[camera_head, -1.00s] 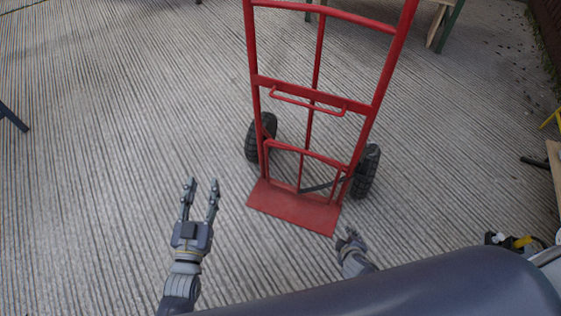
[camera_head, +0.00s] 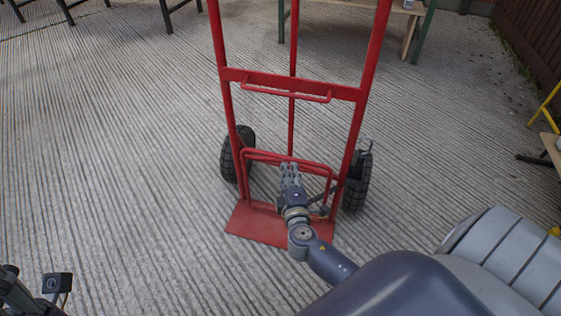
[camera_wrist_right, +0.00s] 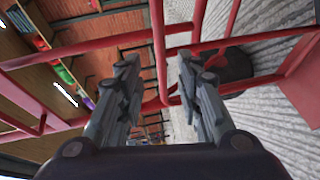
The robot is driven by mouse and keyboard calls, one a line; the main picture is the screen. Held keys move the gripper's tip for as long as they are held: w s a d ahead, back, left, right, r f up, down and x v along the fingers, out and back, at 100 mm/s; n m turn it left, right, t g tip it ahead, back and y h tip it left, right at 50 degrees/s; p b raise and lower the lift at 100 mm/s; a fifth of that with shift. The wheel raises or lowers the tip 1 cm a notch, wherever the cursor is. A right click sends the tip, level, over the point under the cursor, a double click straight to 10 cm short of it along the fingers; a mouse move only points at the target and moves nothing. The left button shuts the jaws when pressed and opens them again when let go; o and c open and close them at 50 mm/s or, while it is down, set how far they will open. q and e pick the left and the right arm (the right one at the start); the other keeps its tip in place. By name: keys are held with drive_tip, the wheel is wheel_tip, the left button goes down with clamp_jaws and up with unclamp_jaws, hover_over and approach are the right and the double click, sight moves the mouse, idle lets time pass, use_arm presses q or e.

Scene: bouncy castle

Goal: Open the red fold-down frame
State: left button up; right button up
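The red fold-down frame (camera_head: 262,154) stands upright against the lower part of a red hand truck (camera_head: 232,75), above its red toe plate (camera_head: 252,225). My right gripper (camera_head: 289,170) is at the middle of the frame's top bar in the head view. In the right wrist view my right gripper (camera_wrist_right: 162,68) has its two fingers spread apart. A red bar (camera_wrist_right: 159,40), apparently the frame's top bar, shows between them; contact cannot be made out. My left gripper (camera_head: 38,288) is at the lower left corner, partly cut off, away from the truck.
Black wheels (camera_head: 238,153) flank the truck's lower part. A red handle bar (camera_head: 287,93) crosses above the fold-down frame. A bench (camera_head: 400,8) stands behind, and a yellow-legged piece (camera_head: 545,103) is at the right. The ridged ground on the left is clear.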

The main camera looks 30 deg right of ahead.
sight(286, 159)
drive_tip(key=b+x, duration=0.2)
drive_tip(key=x, duration=0.7)
drive_tip(key=shift+w+f, duration=0.1)
drive_tip(key=shift+c, duration=0.6)
clamp_jaws()
